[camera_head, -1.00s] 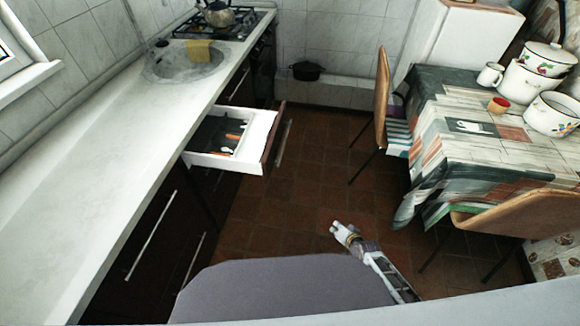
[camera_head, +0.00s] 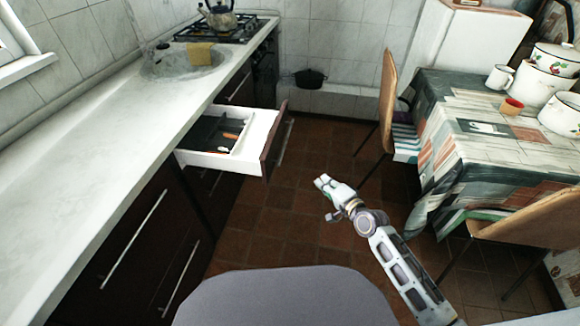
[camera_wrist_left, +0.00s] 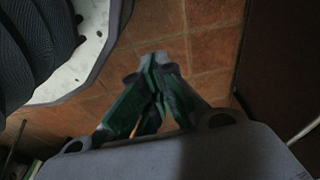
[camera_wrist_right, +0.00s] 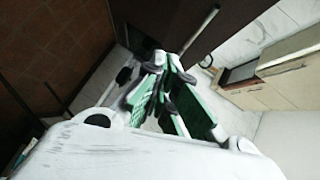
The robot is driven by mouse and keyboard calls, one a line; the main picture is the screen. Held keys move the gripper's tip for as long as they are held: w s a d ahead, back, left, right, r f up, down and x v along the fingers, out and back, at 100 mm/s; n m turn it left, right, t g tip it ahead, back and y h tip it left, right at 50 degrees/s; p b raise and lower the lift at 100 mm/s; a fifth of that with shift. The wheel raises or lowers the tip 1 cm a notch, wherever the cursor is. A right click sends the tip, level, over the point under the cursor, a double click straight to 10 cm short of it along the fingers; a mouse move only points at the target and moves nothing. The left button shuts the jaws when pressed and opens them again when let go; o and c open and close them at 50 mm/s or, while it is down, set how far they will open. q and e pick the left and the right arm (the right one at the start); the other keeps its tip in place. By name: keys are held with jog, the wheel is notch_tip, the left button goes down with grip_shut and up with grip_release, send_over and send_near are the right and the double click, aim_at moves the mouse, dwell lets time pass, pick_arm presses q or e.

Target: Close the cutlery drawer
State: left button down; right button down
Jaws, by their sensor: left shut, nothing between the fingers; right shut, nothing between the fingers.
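The cutlery drawer (camera_head: 213,162) is pulled out from under the counter in the head view. It has white sides, a dark brown front (camera_head: 277,140) with a bar handle, and a dark cutlery tray (camera_head: 217,133) inside with some orange-handled pieces. My right gripper (camera_head: 322,182) is shut and empty, in front of and below the drawer front to its right, apart from it. It also shows shut in the right wrist view (camera_wrist_right: 158,62). My left gripper (camera_wrist_left: 152,60) is shut and empty above the tiled floor in the left wrist view; the head view does not show it.
The counter (camera_head: 110,140) runs along the left, with a sink (camera_head: 180,62) and a stove (camera_head: 228,30) farther back. A chair (camera_head: 388,100) and a table with a patterned cloth (camera_head: 455,150) stand at the right. The floor between is clear.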

pick_arm(q)
jog(key=shift+w+d+b, duration=0.15)
jog(key=shift+w+b, duration=0.4)
jog(key=shift+b, duration=0.2)
pick_arm(e)
jog(key=shift+m+t+y, duration=0.3)
jog(key=shift+y, duration=0.3)
jog(key=shift+s+a+r, duration=0.1)
jog(key=shift+a+r, duration=0.2)
jog(key=shift+r, duration=0.45)
jog(key=shift+w+a+r, duration=0.1)
jog(key=shift+a+r, duration=0.25)
jog(key=shift+r, duration=0.35)
jog(key=shift+s+a+r, duration=0.1)
jog(key=shift+a+r, duration=0.2)
jog(key=shift+r, duration=0.45)
pick_arm(q)
jog(key=shift+r, duration=0.1)
pick_arm(e)
jog(key=shift+w+a, duration=0.1)
jog(key=shift+w, duration=0.1)
